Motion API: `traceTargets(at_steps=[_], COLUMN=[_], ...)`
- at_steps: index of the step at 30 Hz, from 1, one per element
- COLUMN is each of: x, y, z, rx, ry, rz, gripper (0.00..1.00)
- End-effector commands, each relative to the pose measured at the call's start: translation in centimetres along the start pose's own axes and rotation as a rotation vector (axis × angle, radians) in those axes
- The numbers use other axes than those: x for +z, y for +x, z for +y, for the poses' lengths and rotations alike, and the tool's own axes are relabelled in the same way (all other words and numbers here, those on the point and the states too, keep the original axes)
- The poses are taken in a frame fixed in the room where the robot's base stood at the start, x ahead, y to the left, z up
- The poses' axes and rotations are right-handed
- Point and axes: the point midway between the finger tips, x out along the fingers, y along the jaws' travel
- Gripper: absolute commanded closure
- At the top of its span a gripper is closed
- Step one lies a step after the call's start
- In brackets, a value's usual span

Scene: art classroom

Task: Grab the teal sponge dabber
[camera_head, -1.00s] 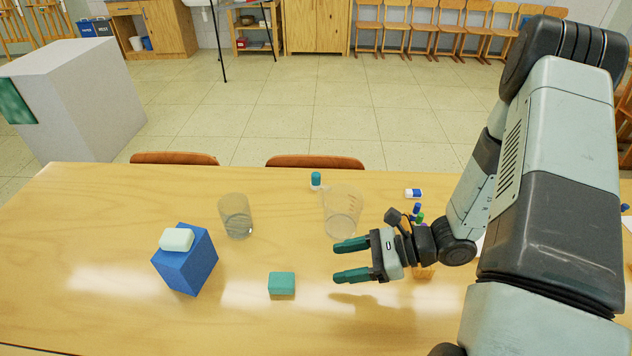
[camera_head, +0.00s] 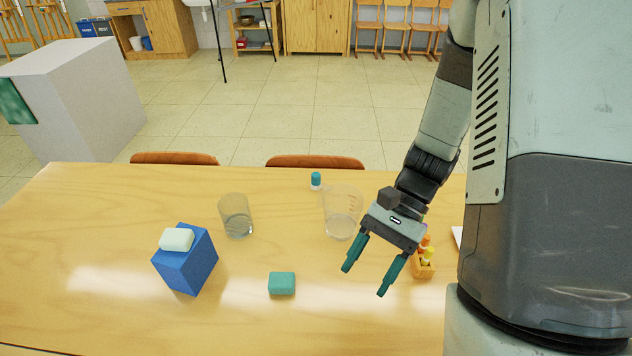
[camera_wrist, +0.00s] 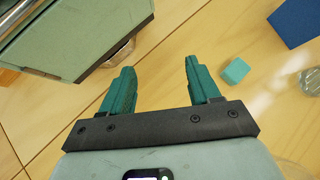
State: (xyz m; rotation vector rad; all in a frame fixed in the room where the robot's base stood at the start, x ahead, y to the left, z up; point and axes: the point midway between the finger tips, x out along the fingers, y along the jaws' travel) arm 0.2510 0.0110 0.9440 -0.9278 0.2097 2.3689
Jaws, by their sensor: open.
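A small upright cylinder with a teal upper part and white base (camera_head: 316,181) stands near the table's far edge, behind the measuring beaker; it looks like the teal sponge dabber. A teal block (camera_head: 282,283) lies nearer the front and also shows in the wrist view (camera_wrist: 235,71). My gripper (camera_head: 364,280) is open and empty, above the table right of the teal block and in front of the beaker. Its teal fingers point toward the table's front. In the wrist view nothing is between the fingers (camera_wrist: 160,63), and the cylinder is not visible there.
A clear measuring beaker (camera_head: 342,212) and a glass (camera_head: 236,216) stand mid-table. A blue box (camera_head: 186,262) with a pale green block (camera_head: 176,240) on top stands left. A small holder (camera_head: 424,268) with orange and yellow items is right of my gripper. The table's far left is clear.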

Motion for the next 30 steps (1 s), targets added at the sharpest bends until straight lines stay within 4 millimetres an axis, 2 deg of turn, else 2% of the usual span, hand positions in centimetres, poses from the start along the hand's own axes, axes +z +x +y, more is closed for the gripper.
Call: traceTargets(at_steps=[2,6,8,11,14,18,22,26,27,29,30], x=[-1.6,-5.4,-7.2,-9.9,-12.0,-13.1,-12.2,-10.1,-9.3,-7.9,-9.8], y=[0.0,-2.5,-4.2,-7.7,-11.3,-15.2,-16.8,-16.8,-16.5,-15.8,-14.7], z=[1.4,3.2,3.0,1.1,-2.9,-11.0,-18.9,-26.2,-28.4,-31.5,-30.8], rx=[0.214,0.628,0.810,1.118,1.435,1.879,2.242,2.572,-2.597,-2.503,-2.508], ry=[-0.166,-0.498,-0.641,-0.880,-1.112,-1.398,-1.586,-1.709,1.688,1.568,1.576], rz=[0.058,0.147,0.174,0.205,0.212,0.180,0.117,0.025,0.007,0.057,0.079], gripper=[0.39,0.39,0.39,0.39,0.39,0.39,0.39,0.39,0.39,0.39,0.39])
